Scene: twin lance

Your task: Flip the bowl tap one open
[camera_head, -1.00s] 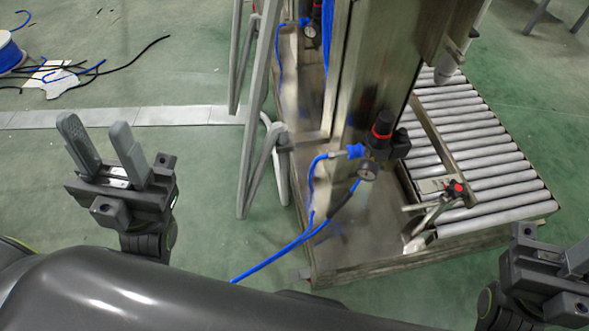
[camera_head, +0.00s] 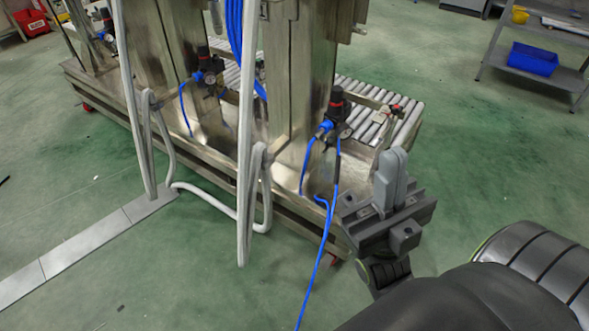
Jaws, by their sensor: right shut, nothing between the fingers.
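Several black air regulators with gauges sit on the metal machine (camera_head: 290,130). One regulator (camera_head: 338,112) with a red ring and a blue hose is nearest, another regulator (camera_head: 209,72) is farther left. The parts under their bodies are too small to tell, so I cannot pick out bowl tap one or its position. My right gripper (camera_head: 398,158) is shut and empty, its fingers pointing up, in front of and to the right of the nearest regulator in the picture and apparently apart from it. My left gripper is out of view.
Bent grey pipe rails (camera_head: 246,150) stand along the machine's near side. A blue hose (camera_head: 318,262) hangs towards me. A roller conveyor (camera_head: 355,92) lies behind. A shelf (camera_head: 535,75) with a blue bin (camera_head: 533,59) is at the far right. Green floor is open at left and right.

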